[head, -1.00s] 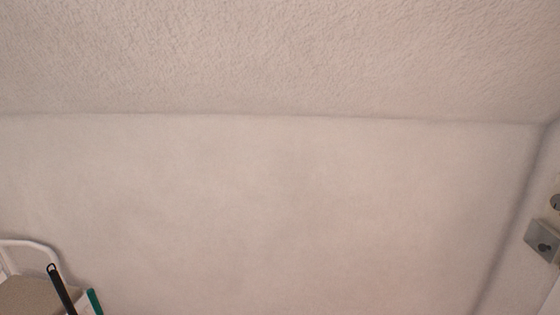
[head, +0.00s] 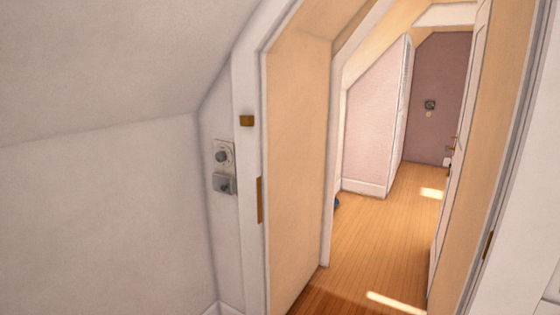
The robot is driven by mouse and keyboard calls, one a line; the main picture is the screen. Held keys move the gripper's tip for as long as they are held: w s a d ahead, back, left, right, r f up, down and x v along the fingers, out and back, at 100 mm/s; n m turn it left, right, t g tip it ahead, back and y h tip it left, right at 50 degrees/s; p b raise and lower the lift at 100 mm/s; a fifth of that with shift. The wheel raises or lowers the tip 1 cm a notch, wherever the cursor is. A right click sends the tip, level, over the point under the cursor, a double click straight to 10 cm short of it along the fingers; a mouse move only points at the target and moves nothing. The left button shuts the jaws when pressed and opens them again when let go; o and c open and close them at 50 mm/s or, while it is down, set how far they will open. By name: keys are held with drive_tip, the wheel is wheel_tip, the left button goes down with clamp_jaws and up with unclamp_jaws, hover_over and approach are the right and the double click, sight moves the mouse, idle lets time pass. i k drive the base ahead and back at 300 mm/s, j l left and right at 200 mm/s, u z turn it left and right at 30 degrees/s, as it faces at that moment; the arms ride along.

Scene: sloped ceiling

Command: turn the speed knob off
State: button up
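Two small wall controls sit one above the other on the narrow wall left of the doorway. The upper control (head: 222,156) is a pale plate with a round grey knob. The lower control (head: 224,184) is a grey box with a small dark knob. I cannot tell which is the speed knob, and their markings are too small to read. A third dark square device (head: 430,104) with a round centre is on the far purple wall beyond the doorway. My gripper is not in view.
The doorway (head: 297,150) stands open with a clear wooden floor (head: 385,240) beyond. An open white door (head: 456,140) stands at its right. A sloped ceiling (head: 110,60) hangs low on the left.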

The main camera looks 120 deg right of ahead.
sight(222, 156)
drive_tip(key=z, duration=3.75)
